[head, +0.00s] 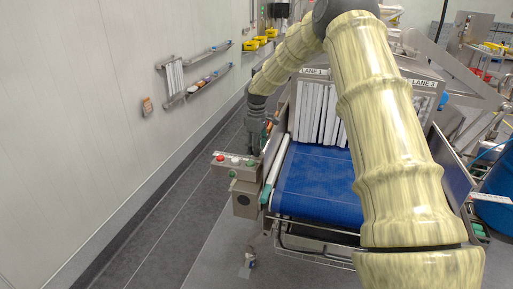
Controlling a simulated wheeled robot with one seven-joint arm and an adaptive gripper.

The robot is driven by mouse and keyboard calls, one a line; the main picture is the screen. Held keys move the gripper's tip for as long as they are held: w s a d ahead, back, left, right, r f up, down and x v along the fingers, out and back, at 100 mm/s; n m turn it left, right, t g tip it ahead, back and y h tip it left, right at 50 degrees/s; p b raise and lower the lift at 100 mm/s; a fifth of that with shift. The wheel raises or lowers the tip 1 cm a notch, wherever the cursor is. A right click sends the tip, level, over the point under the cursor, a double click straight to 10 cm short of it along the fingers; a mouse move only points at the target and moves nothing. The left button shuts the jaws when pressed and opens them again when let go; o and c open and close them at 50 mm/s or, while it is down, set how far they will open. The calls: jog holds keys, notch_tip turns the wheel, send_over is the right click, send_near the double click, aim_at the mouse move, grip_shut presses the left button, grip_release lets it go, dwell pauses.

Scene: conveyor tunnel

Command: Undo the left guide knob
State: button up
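My gripper (255,145) is dark and small in the head view, pointing down at the left side of the conveyor, near the left guide rail (279,160). I cannot tell whether its fingers are open or shut, or whether they touch anything. I cannot make out the left guide knob; it is too small or hidden by the gripper. The pale left guide rail runs along the left edge of the blue belt (312,190).
A control box (244,200) with a red and other buttons on top stands just left of the belt. My arm hides much of the belt's right side. Floor on the left is clear.

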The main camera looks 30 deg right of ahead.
jog(key=shift+a, duration=0.1)
notch_tip(320, 180, up, 12)
dwell(0.8)
